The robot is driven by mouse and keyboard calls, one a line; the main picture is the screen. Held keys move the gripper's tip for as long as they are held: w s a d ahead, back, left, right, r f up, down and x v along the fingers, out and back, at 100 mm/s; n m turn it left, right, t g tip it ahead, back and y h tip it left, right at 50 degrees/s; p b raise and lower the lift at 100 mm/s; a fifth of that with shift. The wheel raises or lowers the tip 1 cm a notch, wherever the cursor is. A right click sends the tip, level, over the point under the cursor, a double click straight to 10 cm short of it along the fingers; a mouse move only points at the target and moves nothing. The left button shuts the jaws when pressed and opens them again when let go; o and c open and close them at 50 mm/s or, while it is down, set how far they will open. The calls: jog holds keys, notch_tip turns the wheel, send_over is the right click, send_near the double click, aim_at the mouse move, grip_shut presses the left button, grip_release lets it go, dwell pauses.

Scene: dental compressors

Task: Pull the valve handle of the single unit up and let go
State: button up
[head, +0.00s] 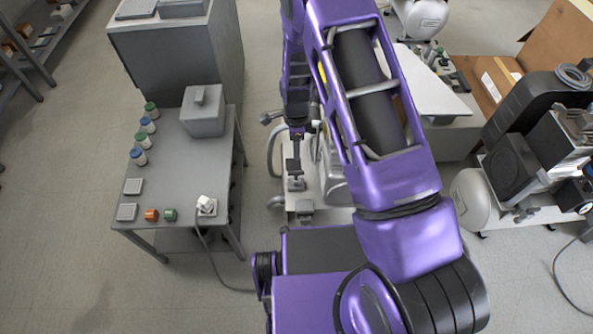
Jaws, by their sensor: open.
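The unit under my arm, likely the single unit, stands on a pale base plate (332,215) in the middle of the head view. Its whitish tank (330,172) shows only in part, left of my purple arm link. A grey knob on a short stem (266,118) sticks out at its upper left; I cannot tell whether it is the valve handle. My gripper (297,133) points down over the left side of this unit. It is open, with nothing seen between its fingers. Whether it touches the unit is unclear. The rest of the unit is hidden behind my arm.
A grey table (185,175) with jars, small blocks and a grey box (203,112) stands at left, beside a grey cabinet (185,55). Another compressor with a white tank (470,198) stands at right, near cardboard boxes (555,45). Floor is clear at lower left.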

aim_at(296, 172)
notch_tip(296, 172, down, 13)
jog(key=shift+f+b, duration=0.1)
jog(key=shift+b, duration=0.75)
grip_shut()
dwell(0.8)
